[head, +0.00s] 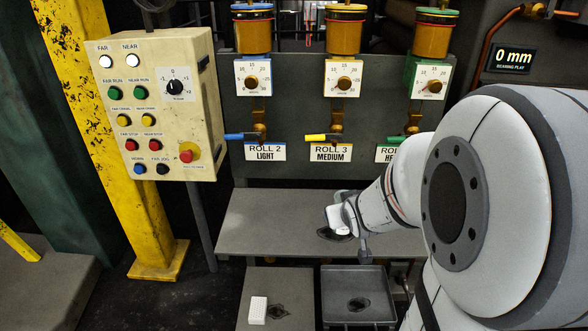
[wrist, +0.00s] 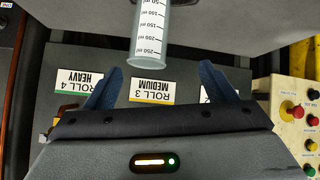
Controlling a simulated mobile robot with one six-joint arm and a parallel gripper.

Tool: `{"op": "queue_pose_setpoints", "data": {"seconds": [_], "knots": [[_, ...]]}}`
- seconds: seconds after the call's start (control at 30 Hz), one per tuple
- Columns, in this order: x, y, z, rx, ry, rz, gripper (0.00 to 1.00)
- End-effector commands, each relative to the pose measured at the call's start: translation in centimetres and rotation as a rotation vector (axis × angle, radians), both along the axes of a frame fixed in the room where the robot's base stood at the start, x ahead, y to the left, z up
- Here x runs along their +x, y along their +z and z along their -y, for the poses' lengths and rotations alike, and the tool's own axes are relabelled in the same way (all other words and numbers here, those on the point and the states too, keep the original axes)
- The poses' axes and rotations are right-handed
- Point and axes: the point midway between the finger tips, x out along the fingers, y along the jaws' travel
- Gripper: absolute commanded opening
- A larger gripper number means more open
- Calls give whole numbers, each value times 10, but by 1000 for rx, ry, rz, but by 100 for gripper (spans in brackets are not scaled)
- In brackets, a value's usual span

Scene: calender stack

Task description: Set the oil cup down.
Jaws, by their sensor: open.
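The oil cup (wrist: 152,34) is a clear, graduated cylinder with ml marks. It shows at the top of the wrist view, against a grey surface, with its far part cut off by the frame. My gripper (wrist: 162,67) is open, its two blue fingers spread wide apart. The cup lies beyond the fingertips, between their lines, and neither finger visibly touches it. In the head view, my wrist is over the grey shelf (head: 260,222), near a dark stain. I cannot make out the cup clearly there. Whether its base rests fully on the surface is cut off.
A panel behind the shelf carries several oilers with dials and coloured levers, including the ROLL 3 medium label (head: 330,152). A control box (head: 160,105) stands on the left by a yellow post (head: 155,235). Below are a grey tray (head: 330,280) and a small white block (head: 257,310).

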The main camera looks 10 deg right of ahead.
Motion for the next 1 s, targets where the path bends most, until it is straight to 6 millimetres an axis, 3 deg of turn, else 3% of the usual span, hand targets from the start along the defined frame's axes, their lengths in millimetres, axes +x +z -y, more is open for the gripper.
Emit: {"op": "queue_pose_setpoints", "data": {"seconds": [0.03, 0.3, 0.77, 1.0], "knots": [[9, -21, 11, 2, 6, 58, 77], [39, -52, 34, 46, 133, 396, 77], [32, -62, 41, 169, 252, 712, 77], [56, -60, 39, 171, 258, 721, 77]]}}
